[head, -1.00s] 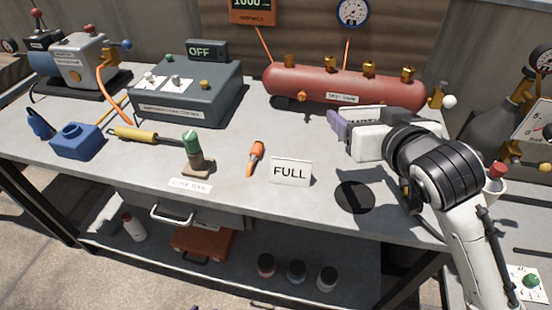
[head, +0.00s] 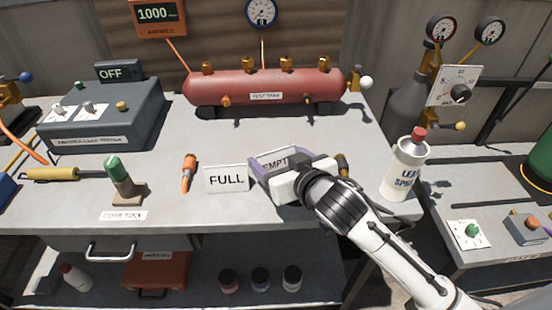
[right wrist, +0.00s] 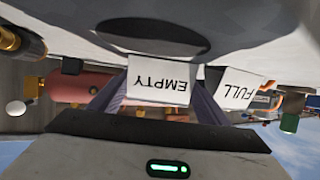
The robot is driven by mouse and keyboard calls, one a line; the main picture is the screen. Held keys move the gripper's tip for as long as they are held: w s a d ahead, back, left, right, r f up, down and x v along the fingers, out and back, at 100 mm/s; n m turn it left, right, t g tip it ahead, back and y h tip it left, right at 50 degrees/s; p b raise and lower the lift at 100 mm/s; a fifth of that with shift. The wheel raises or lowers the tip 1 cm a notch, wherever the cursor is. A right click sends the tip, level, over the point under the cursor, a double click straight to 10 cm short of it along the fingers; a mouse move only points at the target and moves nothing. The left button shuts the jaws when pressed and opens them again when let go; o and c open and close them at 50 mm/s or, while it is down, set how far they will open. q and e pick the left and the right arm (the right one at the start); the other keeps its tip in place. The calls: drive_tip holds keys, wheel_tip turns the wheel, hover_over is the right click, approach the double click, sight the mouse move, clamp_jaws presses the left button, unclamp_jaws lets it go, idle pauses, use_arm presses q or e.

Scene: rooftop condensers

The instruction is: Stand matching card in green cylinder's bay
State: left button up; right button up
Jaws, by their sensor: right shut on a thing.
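The white card reading EMPTY (head: 276,162) is held in my right gripper (head: 274,172), over the workbench just right of the FULL card. The card also shows upside down between the purple fingers in the right wrist view (right wrist: 159,80). The white card reading FULL (head: 226,179) stands near the bench's front edge. A green cylinder (head: 541,160) is partly in view, cut off by the right edge of the head view. I cannot make out its bay. I cannot tell whether the held card touches the bench. My left gripper is not in view.
A white spray bottle with a red cap (head: 406,168) stands right of my right gripper. A red tank (head: 265,87) lies at the back. A grey cylinder (head: 405,115) stands behind the bottle. A lower side table (head: 485,200) carries small knob boxes.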

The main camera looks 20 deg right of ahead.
drive_tip(key=shift+f, duration=0.2)
drive_tip(key=o, duration=0.8)
drive_tip(key=shift+r, duration=0.1)
